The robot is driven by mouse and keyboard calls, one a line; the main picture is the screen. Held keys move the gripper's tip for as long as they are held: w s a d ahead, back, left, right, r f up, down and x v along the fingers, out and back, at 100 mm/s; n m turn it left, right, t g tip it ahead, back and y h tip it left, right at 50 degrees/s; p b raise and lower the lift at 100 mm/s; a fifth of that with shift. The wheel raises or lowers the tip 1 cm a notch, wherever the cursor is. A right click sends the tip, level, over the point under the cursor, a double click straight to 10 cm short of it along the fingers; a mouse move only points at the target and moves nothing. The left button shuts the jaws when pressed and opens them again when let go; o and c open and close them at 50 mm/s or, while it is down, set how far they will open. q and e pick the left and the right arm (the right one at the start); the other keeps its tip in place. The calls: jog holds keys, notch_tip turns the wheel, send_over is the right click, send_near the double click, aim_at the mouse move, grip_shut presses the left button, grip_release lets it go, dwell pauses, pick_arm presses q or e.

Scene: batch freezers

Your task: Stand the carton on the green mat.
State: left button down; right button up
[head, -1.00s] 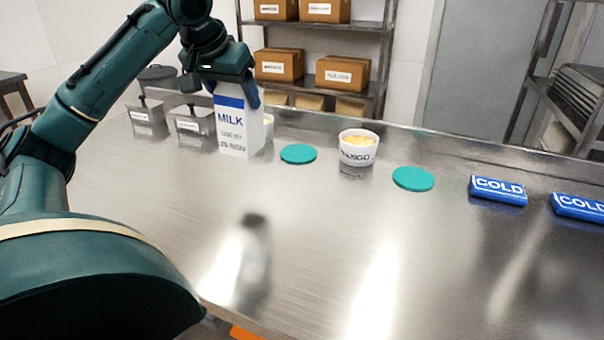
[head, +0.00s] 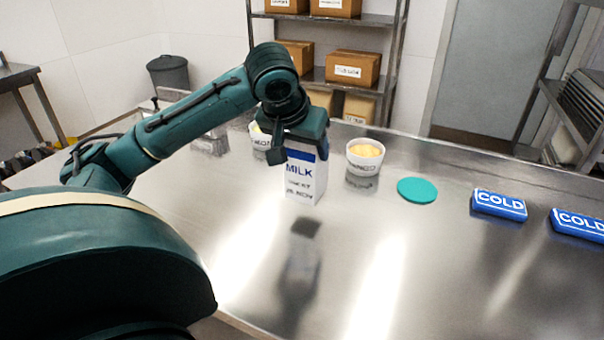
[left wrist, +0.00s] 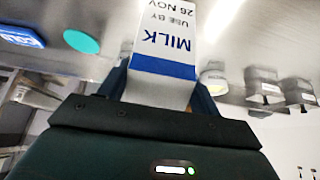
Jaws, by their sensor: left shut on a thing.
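My left gripper (head: 300,150) is shut on the upper part of the white and blue milk carton (head: 304,183). The carton is upright, and its reflection suggests that its base is a little above the counter. In the left wrist view the carton (left wrist: 165,52) fills the space between the fingers, upside down in the picture. One round green mat (head: 417,190) lies bare on the counter, right of the carton; it also shows in the left wrist view (left wrist: 81,41). A second green mat, seen earlier, is hidden now around the carton. My right gripper is out of view.
A labelled cup (head: 365,159) stands between the carton and the visible mat. Another cup (head: 259,138) is partly behind my left gripper. Two blue COLD packs (head: 498,204) lie to the right. The front of the steel counter (head: 400,280) is clear.

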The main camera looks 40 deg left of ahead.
aim_at(303, 167)
pick_arm(q)
jog(key=shift+f+b, duration=0.4)
jog(key=shift+f, duration=2)
jog(key=shift+f, duration=0.1)
jog(key=shift+c, duration=1.6)
grip_release()
